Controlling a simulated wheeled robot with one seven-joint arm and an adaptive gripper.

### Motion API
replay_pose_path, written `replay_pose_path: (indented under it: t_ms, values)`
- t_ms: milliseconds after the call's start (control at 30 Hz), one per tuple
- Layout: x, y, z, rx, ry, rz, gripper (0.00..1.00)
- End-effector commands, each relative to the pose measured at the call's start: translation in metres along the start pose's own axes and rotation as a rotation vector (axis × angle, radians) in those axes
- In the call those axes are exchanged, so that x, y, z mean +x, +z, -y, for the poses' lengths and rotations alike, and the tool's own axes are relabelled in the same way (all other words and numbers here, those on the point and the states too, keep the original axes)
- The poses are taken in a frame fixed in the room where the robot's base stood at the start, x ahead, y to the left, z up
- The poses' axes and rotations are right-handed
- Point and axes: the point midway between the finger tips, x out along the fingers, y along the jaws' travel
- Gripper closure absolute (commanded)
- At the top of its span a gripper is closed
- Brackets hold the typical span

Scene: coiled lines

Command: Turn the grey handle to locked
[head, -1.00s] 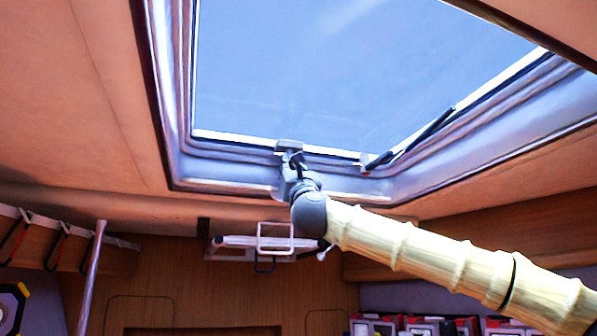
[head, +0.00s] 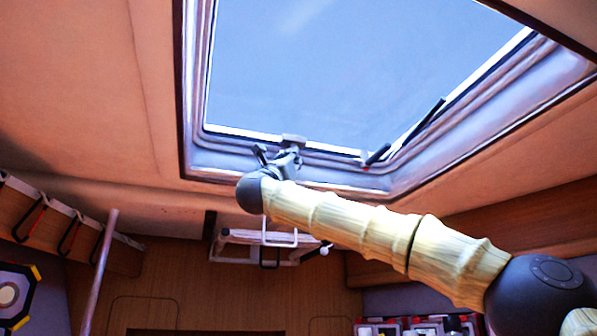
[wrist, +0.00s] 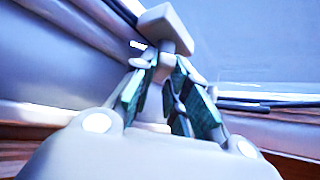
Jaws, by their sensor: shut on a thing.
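The grey handle (head: 293,139) sits at the lower edge of the roof hatch frame (head: 225,155). In the wrist view its pale grey block-shaped end (wrist: 166,28) stands just beyond my fingertips. I cannot tell the handle's exact angle or any lock marking.
A black stay (head: 418,128) runs along the hatch's right side, by a dark fitting (head: 377,155). A white rack (head: 270,240) hangs on the wooden wall below my arm. A pale pole (head: 100,270) stands at left. The ceiling left of the hatch is clear.

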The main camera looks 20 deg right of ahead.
Motion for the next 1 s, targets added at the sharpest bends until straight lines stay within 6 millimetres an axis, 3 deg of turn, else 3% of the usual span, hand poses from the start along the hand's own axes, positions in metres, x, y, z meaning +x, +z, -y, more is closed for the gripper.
replay_pose_path:
  t_ms: [500,1000]
  values:
    - [0.0030,-0.0010,-0.0021,-0.297,-0.298,-0.001,1.00]
    - [0.0051,-0.0031,0.0027,-0.397,-0.400,-0.003,1.00]
